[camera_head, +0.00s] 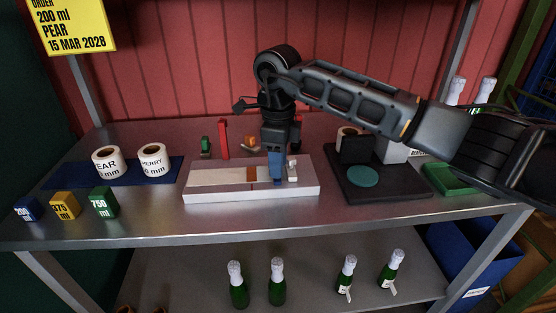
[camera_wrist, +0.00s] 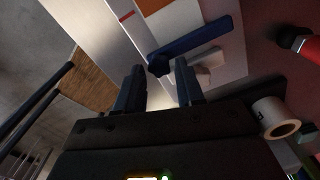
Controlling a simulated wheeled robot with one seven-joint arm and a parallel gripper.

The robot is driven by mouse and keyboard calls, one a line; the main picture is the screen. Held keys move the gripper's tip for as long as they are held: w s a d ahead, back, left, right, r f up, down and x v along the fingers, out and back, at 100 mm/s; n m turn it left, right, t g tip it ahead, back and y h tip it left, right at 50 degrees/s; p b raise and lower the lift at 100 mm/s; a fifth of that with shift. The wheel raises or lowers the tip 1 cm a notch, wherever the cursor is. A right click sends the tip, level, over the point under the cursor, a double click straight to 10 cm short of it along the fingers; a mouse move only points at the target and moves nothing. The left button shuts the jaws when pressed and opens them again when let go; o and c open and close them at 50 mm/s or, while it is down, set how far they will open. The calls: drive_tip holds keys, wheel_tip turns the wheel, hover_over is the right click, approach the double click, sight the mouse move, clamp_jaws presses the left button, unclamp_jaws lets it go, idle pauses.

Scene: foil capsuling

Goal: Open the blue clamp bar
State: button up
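The blue clamp bar (camera_wrist: 198,38) lies across the pale fixture in the wrist view, running from a rounded end near my fingertips up to the right. My gripper (camera_wrist: 160,74) is open, its two dark fingers on either side of that rounded end. I cannot tell whether either finger touches the bar. In the head view my gripper (camera_head: 276,178) points down over the right part of the white fixture (camera_head: 215,193) and largely hides the bar there. A small white knob-like part (camera_head: 292,163) stands right beside the gripper.
Two label rolls (camera_head: 107,162) stand on a blue mat at left, with blue, yellow and green cubes (camera_head: 64,205) in front. A red upright piece (camera_head: 223,139) stands behind the fixture. A dark plate with a green disc (camera_head: 363,177) lies right. Bottles (camera_head: 277,284) stand below.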

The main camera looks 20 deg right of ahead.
drive_tip(key=shift+f, duration=0.3)
clamp_jaws()
idle(0.4)
